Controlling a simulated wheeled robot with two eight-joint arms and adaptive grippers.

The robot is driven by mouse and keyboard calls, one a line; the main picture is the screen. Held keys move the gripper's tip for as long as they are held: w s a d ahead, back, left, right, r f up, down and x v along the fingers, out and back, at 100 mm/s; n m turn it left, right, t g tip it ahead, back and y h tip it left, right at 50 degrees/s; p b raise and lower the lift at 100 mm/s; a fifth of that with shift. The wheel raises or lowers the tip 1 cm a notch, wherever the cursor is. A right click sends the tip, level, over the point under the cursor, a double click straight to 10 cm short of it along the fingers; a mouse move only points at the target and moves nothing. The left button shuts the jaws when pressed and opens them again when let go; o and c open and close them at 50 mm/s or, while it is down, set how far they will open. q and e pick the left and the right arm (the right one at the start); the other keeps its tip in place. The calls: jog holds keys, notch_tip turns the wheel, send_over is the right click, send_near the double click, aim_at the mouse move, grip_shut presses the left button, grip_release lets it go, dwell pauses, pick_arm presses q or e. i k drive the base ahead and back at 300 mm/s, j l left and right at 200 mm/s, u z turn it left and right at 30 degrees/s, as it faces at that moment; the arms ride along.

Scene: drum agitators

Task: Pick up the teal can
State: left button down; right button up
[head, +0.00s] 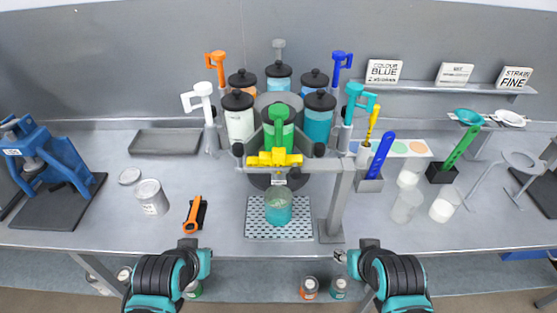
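A small can with a teal label (339,287) stands low, below the bench's front edge, beside an orange-labelled can (309,287). A teal-coloured see-through tub (278,207) stands on the perforated plate (262,231) under the machine's spout. A teal canister with a black lid (318,119) sits in the carousel. My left gripper (209,256) is at the bench's front edge, left of the plate. My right gripper (341,257) is at the front edge, above the teal-labelled can. Both are small and foreshortened, so their finger opening is unclear. I see nothing held.
A blue press (47,160) stands far left. Clear cups (406,205) and holders with blue and green paddles stand right. The bench front at right is clear.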

aim_at(277, 201)
jog(key=l+u, duration=0.15)
jog(key=l, duration=1.7)
